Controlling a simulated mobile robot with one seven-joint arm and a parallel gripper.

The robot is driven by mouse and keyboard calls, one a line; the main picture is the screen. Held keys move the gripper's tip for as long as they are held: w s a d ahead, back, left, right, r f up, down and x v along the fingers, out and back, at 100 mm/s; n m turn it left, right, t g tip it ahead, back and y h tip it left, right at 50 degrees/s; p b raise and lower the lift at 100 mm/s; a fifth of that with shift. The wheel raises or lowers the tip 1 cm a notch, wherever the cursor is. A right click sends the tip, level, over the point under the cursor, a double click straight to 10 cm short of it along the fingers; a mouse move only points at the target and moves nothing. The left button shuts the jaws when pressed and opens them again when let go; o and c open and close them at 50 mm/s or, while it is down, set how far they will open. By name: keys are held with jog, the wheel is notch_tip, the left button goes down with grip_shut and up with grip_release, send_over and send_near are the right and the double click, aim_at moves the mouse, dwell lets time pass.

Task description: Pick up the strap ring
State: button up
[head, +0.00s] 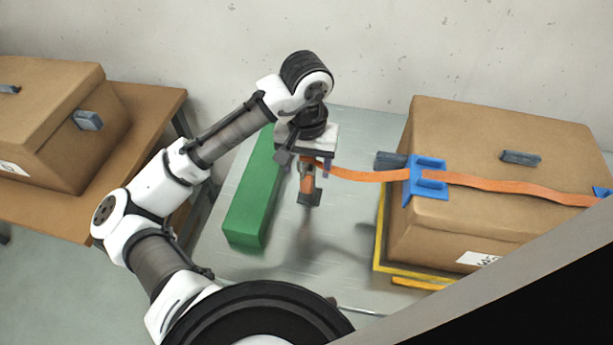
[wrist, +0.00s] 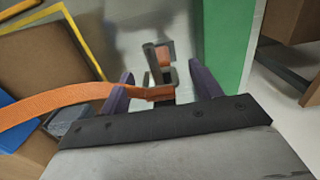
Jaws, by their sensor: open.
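The orange strap (head: 365,175) runs left from a blue buckle (head: 427,180) on the cardboard box to my gripper (head: 312,171), then hangs down. A dark grey piece, which looks like the strap ring (head: 309,199), is at its hanging end, below the fingers. In the wrist view my gripper (wrist: 162,88) is open, with purple fingers apart on either side of the strap end. The strap (wrist: 60,102) enters from the left, and the dark ring (wrist: 152,58) shows between and beyond the fingertips. I cannot tell whether a finger touches the strap.
The strapped box (head: 490,140) sits within a yellow frame (head: 378,240) on the grey table, right of my gripper. A long green block (head: 252,200) lies close on the left. Another box (head: 60,120) stands on a brown table at far left. Bare tabletop lies below my gripper.

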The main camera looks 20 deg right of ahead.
jog(key=shift+f, duration=1.25)
jog(key=c, duration=1.1)
jog(key=shift+r, duration=0.15)
